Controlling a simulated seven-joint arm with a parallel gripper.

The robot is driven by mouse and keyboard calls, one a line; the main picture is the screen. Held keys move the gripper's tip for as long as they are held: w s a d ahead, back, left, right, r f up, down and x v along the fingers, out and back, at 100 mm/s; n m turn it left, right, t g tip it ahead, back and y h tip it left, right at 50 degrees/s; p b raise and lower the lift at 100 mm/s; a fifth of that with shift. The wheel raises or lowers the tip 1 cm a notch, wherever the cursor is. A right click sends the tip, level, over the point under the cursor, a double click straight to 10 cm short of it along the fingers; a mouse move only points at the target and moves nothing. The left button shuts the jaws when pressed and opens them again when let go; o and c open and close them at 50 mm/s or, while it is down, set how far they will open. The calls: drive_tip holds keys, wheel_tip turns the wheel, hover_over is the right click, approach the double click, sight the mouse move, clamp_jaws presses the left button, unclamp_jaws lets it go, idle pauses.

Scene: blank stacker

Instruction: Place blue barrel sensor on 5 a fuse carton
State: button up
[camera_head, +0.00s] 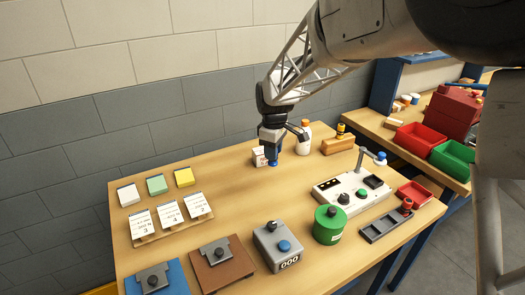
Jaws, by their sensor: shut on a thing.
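My gripper (272,149) points down over the back middle of the table. It is shut on a small blue thing, which I take to be the blue barrel sensor (273,163); its lower end shows below the fingers. A small white carton with red marking, which looks like the fuse carton (259,157), stands just left of and partly behind the gripper. Its print is too small to read. I cannot tell whether the sensor touches the carton.
A white bottle with an orange cap (304,140) stands close to the right of the gripper. A wooden block (338,146) is farther right. A control box (352,192), a green drum (328,225) and a grey counter box (278,246) stand nearer. The table's middle is clear.

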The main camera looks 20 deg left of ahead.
sight(262, 156)
drive_tip(key=w+a, duration=0.2)
drive_tip(key=w, duration=0.2)
drive_tip(key=w+a+f, duration=0.1)
drive_tip(key=w+a, duration=0.1)
drive_tip(key=w, duration=0.3)
drive_tip(key=w+a, duration=0.3)
drive_tip(key=w, duration=0.1)
drive_tip(key=shift+w+f, duration=0.15)
drive_tip(key=shift+w, duration=0.05)
drive_tip(key=shift+a, duration=0.1)
idle(0.4)
drive_tip(key=shift+w+a+f, duration=0.1)
drive_tip(key=shift+w, duration=0.15)
drive_tip(key=shift+w+f, duration=0.15)
drive_tip(key=shift+f, duration=1.6)
drive_tip(key=shift+f, duration=0.1)
drive_tip(key=o, duration=0.9)
drive_tip(key=shift+o, duration=0.2)
